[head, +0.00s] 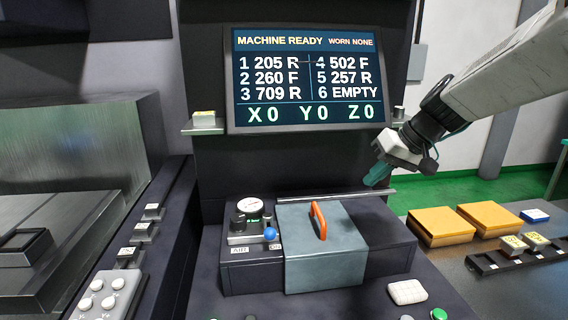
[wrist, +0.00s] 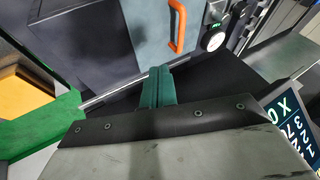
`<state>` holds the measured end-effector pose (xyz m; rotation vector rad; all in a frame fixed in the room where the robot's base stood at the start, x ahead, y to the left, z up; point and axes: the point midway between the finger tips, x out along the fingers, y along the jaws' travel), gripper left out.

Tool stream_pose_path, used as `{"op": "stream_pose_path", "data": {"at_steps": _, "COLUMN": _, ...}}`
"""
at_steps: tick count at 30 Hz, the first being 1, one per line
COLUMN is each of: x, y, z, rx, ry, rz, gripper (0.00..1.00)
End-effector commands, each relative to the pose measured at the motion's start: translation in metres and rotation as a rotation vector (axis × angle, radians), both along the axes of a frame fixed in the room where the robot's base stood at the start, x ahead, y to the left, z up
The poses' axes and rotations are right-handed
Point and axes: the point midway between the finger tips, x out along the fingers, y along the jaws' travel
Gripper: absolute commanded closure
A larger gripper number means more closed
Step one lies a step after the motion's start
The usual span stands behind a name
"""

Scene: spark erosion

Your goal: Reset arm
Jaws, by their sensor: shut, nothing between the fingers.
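My gripper (head: 377,174) hangs at the end of my arm, right of the screen and above the right end of a metal rail. Its green fingers are shut with nothing between them. In the wrist view the fingers (wrist: 161,86) show pressed together. They point toward the grey-blue box lid (wrist: 165,30) with its orange handle (wrist: 177,25). The same lid (head: 325,262) and handle (head: 318,221) show in the head view, below and left of my gripper and apart from it.
The screen (head: 303,80) reads MACHINE READY. A gauge with a blue knob (head: 270,234) stands left of the lid. At right, orange boxes (head: 441,226) and a dark rack (head: 515,258) with labelled blocks lie on a bench. A white cloth-like pad (head: 407,292) lies in front. Air around my gripper is clear.

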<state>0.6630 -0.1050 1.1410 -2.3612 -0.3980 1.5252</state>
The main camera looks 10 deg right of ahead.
Motion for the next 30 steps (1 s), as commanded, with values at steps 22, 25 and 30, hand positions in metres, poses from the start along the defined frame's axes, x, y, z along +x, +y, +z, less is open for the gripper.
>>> {"op": "stream_pose_path", "data": {"at_steps": 22, "x": -0.222, "y": 0.059, "z": -0.048, "rx": -0.355, "ry": 0.402, "rz": -0.106, "gripper": 1.0}}
{"op": "stream_pose_path", "data": {"at_steps": 25, "x": -0.238, "y": 0.064, "z": -0.048, "rx": -0.407, "ry": 0.363, "rz": -0.059, "gripper": 1.0}}
{"op": "stream_pose_path", "data": {"at_steps": 30, "x": -0.244, "y": 0.073, "z": -0.042, "rx": -0.418, "ry": 0.305, "rz": -0.014, "gripper": 1.0}}
